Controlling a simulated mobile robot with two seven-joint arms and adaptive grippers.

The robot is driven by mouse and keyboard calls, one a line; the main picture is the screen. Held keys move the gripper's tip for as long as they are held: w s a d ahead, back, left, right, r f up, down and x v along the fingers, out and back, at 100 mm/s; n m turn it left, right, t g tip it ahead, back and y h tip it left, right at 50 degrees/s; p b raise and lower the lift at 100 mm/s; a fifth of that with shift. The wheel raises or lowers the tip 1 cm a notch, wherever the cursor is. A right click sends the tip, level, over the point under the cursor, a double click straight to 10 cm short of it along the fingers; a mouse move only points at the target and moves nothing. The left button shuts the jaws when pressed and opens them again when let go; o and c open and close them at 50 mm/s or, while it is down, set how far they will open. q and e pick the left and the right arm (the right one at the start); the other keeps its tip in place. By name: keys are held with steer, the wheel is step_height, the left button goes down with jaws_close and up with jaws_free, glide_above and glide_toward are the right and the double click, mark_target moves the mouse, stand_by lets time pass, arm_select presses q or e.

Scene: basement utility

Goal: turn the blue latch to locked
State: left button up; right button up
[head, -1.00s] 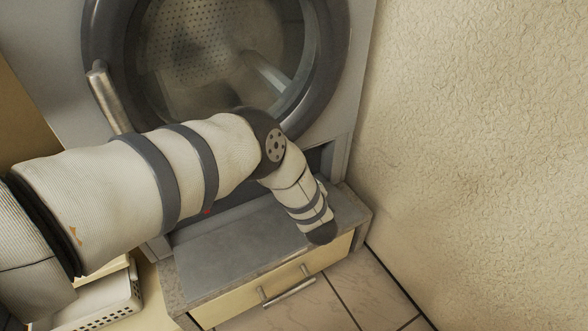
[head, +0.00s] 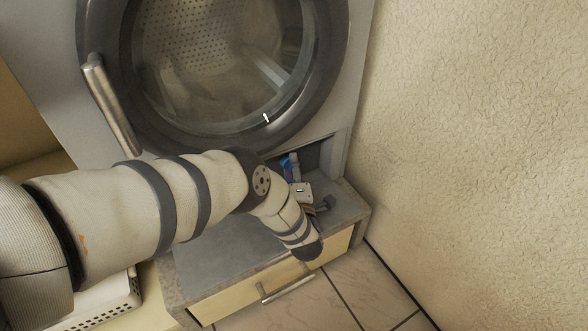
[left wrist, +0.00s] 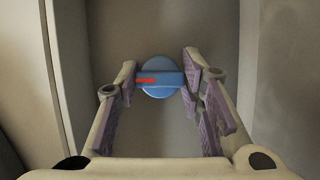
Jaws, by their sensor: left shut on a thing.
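The blue latch (left wrist: 158,91) is a round disc with a raised bar lying level across it in the left wrist view. A red mark on the bar is at its left end. My left gripper (left wrist: 160,77) is shut on the latch, with one finger at each end of the bar. In the head view a bit of blue (head: 287,165) shows in the recess below the washer door, beside my left gripper (head: 297,172). My forearm and wrist hide part of that area. My right gripper is not in view.
The round washer door (head: 220,60) with its metal handle (head: 110,105) is above my arm. A grey-topped plinth with a drawer (head: 240,290) is below. A textured wall (head: 470,130) closes off the right. A white perforated basket (head: 105,305) stands at lower left.

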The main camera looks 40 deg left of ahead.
arm_select(q)
steer(key=shift+n, duration=0.3)
stand_by(0.4)
steer(key=o, duration=1.2)
steer(key=shift+c, duration=0.2)
steer(key=v, duration=1.1)
steer(key=shift+s+d+f, duration=0.15)
steer(key=shift+s+d, duration=0.05)
steer(key=shift+d, duration=0.05)
steer(key=shift+s+d, duration=0.15)
